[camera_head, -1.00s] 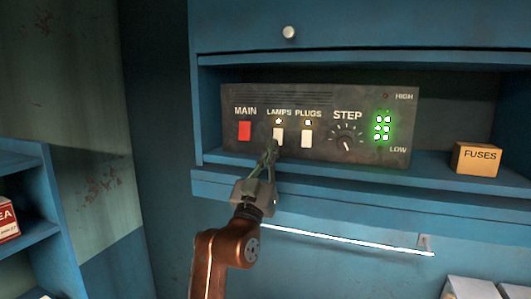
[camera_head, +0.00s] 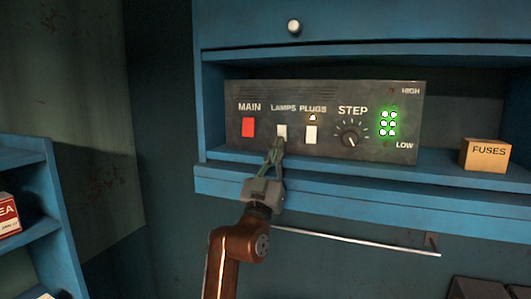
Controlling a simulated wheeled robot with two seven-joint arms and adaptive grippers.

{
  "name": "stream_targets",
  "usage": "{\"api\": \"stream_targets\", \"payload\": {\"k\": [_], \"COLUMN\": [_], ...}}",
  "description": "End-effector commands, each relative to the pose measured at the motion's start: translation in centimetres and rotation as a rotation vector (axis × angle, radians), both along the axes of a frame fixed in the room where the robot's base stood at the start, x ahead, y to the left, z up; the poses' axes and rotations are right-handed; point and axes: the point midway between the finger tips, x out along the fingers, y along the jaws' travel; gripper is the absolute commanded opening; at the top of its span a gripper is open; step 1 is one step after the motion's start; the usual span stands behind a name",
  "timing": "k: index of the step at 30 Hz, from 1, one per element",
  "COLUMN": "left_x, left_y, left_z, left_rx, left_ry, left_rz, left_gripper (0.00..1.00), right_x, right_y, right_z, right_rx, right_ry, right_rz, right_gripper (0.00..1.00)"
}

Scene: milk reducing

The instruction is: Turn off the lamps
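The control panel (camera_head: 370,97) sits on a blue shelf. Its white LAMPS switch (camera_head: 282,131) is between the red MAIN switch (camera_head: 248,127) and the white PLUGS switch (camera_head: 311,135). No indicator light shows above LAMPS, while the one above PLUGS is lit. My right gripper (camera_head: 274,148) is just below the LAMPS switch, its fingertips at the switch's lower edge; whether they touch is unclear. Its fingers look close together and hold nothing visible. My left gripper is not in view.
A FUSES box (camera_head: 485,155) stands on the shelf right of the panel. The STEP dial (camera_head: 350,137) and green lights (camera_head: 388,123) are on the panel's right. A red and white box (camera_head: 8,215) is on the left shelf.

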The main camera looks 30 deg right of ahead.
Motion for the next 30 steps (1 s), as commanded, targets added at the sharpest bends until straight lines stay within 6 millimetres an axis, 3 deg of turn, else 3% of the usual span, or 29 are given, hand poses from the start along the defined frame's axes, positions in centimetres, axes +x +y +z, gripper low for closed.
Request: {"api": "stream_targets", "payload": {"k": [7, 13, 21, 30], "left_x": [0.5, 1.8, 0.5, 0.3], "left_y": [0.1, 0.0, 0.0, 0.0], "left_z": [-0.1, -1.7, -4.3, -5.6], "left_rx": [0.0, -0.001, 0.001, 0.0], "left_ry": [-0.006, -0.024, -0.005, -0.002], "left_rz": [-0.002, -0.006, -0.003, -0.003], "left_gripper": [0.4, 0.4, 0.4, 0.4], "right_x": [-0.4, -1.8, -3.9, -5.3], "right_y": [0.4, 3.0, 5.9, 7.7], "right_z": [0.1, -0.9, -5.9, -8.4], "right_rx": [0.002, 0.001, 0.002, 0.001], "right_ry": [0.0, -0.001, 0.004, 0.002], "right_rz": [-0.001, -0.001, -0.003, -0.005], "right_gripper": [0.0, 0.0, 0.0, 0.0]}}
